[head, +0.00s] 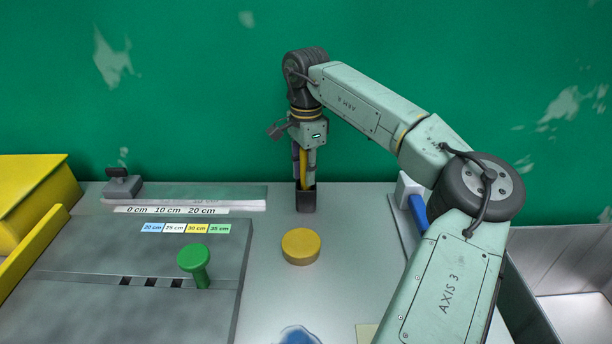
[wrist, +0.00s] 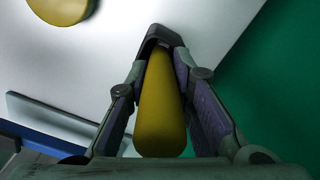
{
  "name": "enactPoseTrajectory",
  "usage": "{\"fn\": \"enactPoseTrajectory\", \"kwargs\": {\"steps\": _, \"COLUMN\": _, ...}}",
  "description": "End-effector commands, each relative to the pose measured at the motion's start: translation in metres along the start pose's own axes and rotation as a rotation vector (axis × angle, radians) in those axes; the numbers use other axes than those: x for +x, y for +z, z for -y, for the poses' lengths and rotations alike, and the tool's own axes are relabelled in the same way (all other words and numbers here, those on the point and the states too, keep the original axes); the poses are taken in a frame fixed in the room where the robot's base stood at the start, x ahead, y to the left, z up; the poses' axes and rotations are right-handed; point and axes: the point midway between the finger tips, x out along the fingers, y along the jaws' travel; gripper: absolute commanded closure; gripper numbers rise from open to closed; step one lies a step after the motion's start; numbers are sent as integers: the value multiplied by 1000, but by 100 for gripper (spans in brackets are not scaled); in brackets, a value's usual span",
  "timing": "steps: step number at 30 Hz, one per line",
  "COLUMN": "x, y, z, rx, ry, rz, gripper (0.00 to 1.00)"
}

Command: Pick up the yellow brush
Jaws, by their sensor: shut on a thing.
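The yellow brush (head: 304,172) stands upright with its lower end in a dark holder (head: 306,201) at the back of the table. My gripper (head: 304,165) points down over it and is shut on its handle. In the wrist view the yellow brush (wrist: 161,110) lies lengthwise between the two fingers of my gripper (wrist: 162,90), which touch it on both sides. The brush's lower end is hidden inside the dark holder.
A round yellow disc (head: 300,244) lies in front of the holder. A grey board (head: 150,260) with a green knob (head: 194,260) is at left. A blue-handled thing (head: 418,212) is at right, near a metal bin (head: 560,280). The green wall stands close behind.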

Motion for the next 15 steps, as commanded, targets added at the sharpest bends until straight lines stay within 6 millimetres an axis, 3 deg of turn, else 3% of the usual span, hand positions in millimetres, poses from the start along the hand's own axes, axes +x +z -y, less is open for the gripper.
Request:
{"fn": "enactPoseTrajectory", "kwargs": {"steps": 8, "x": -2, "y": 0, "z": 0, "rx": 0, "ry": -1, "rz": -1, "gripper": 100}}
{"fn": "enactPoseTrajectory", "kwargs": {"steps": 15, "x": -38, "y": 0, "z": 1, "rx": 2, "ry": -4, "rz": -3, "gripper": 100}}
